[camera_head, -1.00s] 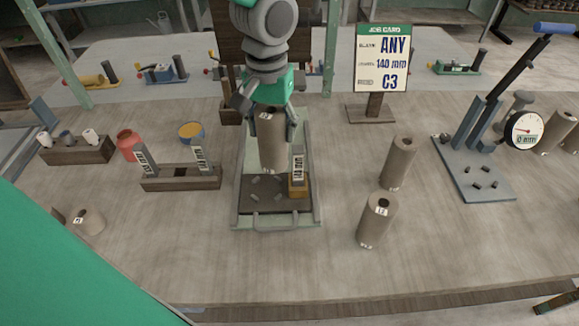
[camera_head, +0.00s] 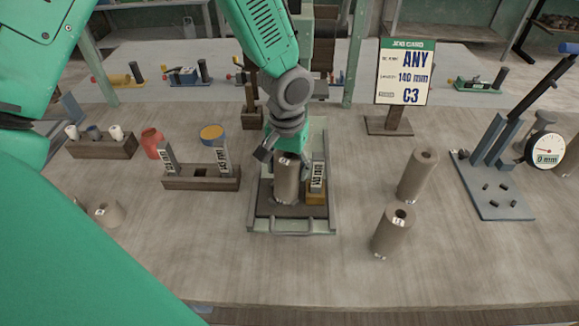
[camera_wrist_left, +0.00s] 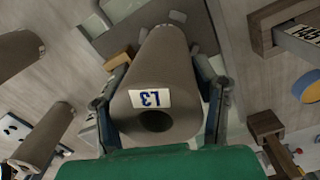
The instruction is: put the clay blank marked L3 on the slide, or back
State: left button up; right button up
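The clay blank marked L3 (camera_head: 287,182) is a grey-brown cylinder with a hole in its end. It stands upright at the slide (camera_head: 290,226), a pale railed tray with a dark bed. Its L3 label shows clearly in the left wrist view (camera_wrist_left: 157,98). My left gripper (camera_head: 286,158) comes down from above with a finger on each side of the blank's top, shut on it. I cannot tell whether the blank's base touches the bed. A yellowish block (camera_head: 317,197) with an upright 140 mm scale stands right beside it. My right gripper is not in view.
Two upright blanks (camera_head: 417,175) (camera_head: 391,234) stand right of the slide. Another blank (camera_head: 108,213) is at the left. A wooden rack with scales (camera_head: 201,184) stands left of the slide. A job card (camera_head: 405,78) stands behind; a dial gauge (camera_head: 546,149) is at the right. The front table is clear.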

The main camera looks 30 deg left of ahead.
pick_arm(q)
jog(key=o, duration=0.3)
jog(key=shift+f, duration=0.15)
jog(key=shift+o, duration=0.2)
jog(key=shift+s+a, duration=0.1)
jog(key=shift+a, duration=0.85)
jog(key=shift+d, duration=0.8)
jog(key=r, duration=0.2)
jog(key=a+r, duration=0.1)
jog(key=r, duration=0.3)
jog(key=shift+w+a+r, duration=0.15)
jog(key=shift+w+a, duration=0.05)
jog(key=shift+a, duration=0.15)
jog(key=r, duration=0.3)
jog(key=d+r, duration=0.1)
jog(key=r, duration=0.2)
jog(key=shift+a+f, duration=0.15)
jog(key=shift+a, duration=0.35)
